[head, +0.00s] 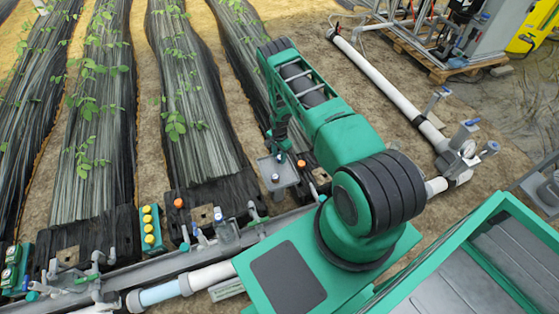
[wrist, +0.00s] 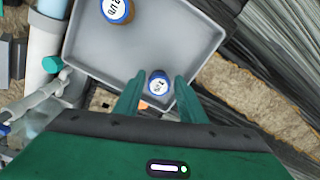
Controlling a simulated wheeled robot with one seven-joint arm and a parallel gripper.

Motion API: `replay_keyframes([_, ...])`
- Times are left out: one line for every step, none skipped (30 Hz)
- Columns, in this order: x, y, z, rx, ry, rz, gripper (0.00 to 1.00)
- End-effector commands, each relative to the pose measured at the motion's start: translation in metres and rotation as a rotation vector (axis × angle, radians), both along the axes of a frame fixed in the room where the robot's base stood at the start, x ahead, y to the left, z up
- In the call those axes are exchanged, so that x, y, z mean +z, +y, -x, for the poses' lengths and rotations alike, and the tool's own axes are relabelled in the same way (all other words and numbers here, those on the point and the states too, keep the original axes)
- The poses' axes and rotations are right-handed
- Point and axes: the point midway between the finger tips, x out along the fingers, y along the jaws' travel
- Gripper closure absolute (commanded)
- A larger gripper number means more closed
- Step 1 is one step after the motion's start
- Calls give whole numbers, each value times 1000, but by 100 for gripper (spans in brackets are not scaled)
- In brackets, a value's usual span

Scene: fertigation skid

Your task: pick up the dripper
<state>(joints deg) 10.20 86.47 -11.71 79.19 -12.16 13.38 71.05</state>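A small blue dripper (wrist: 158,82) with a white printed top sits in a grey tray (wrist: 200,42), near the tray's lower edge in the wrist view. My gripper (wrist: 158,88) is open, with its two green fingers on either side of this dripper. A narrow gap shows between it and each finger. A second, larger-looking blue piece with a white printed top (wrist: 117,10) is at the tray's upper edge, cut off by the frame. In the head view the grey tray (head: 270,180) lies below my gripper (head: 281,145), and the drippers cannot be made out.
A small orange piece (wrist: 144,105) shows by the left finger. A white pipe (wrist: 45,35) and a teal cap (wrist: 52,64) are left of the tray. In the head view, a grey gutter (head: 160,264) crosses in front of the dark covered plant rows (head: 190,100).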

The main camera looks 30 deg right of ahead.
Motion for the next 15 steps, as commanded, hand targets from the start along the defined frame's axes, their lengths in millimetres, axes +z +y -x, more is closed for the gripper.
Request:
replay_keyframes([0,0,0,0,0,0,63])
replay_keyframes([0,0,0,0,0,0,70])
replay_keyframes([0,0,0,0,0,0,80])
replay_keyframes([0,0,0,0,0,0,87])
replay_keyframes([0,0,0,0,0,0,94])
replay_keyframes([0,0,0,0,0,0,94])
replay_keyframes([0,0,0,0,0,0,94])
replay_keyframes([0,0,0,0,0,0,94])
replay_keyframes([0,0,0,0,0,0,94])
replay_keyframes([0,0,0,0,0,0,94])
replay_keyframes([0,0,0,0,0,0,94])
replay_keyframes([0,0,0,0,0,0,94])
replay_keyframes([0,0,0,0,0,0,94])
replay_keyframes([1,0,0,0,0,0,94])
replay_keyframes([1,0,0,-1,0,0,94])
